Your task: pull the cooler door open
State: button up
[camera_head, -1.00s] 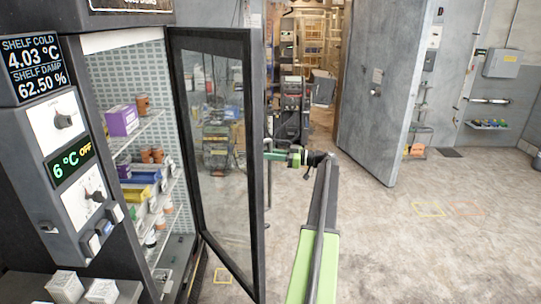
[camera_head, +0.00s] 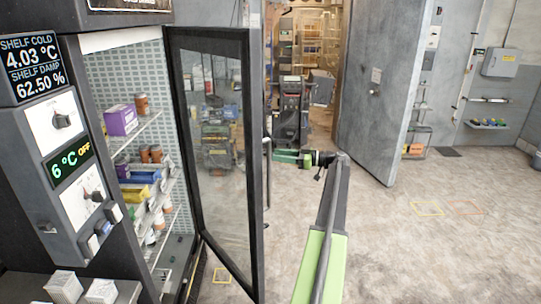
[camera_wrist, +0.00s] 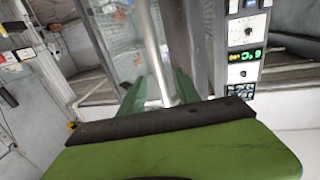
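The cooler door (camera_head: 219,150), a dark-framed glass panel, stands wide open, swung out from the cooler cabinet (camera_head: 92,70) on the left. Its upright bar handle (camera_head: 267,180) is on the door's outer side; the handle also shows as a pale bar in the wrist view (camera_wrist: 152,45). My gripper (camera_head: 275,157) is just right of the handle. In the wrist view its green fingers (camera_wrist: 160,90) are spread, with the bar in line between them and gaps on both sides. Whether the bar is still within the fingertips is unclear.
Stocked shelves (camera_head: 143,178) show inside the cooler. A control panel (camera_head: 70,160) is on its front at left. A heavy grey door (camera_head: 378,100) stands open behind my arm. The floor (camera_head: 420,250) at right is clear.

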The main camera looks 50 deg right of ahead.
jog(key=v, duration=1.2)
jog(key=shift+s, duration=0.25)
jog(key=shift+d, duration=0.15)
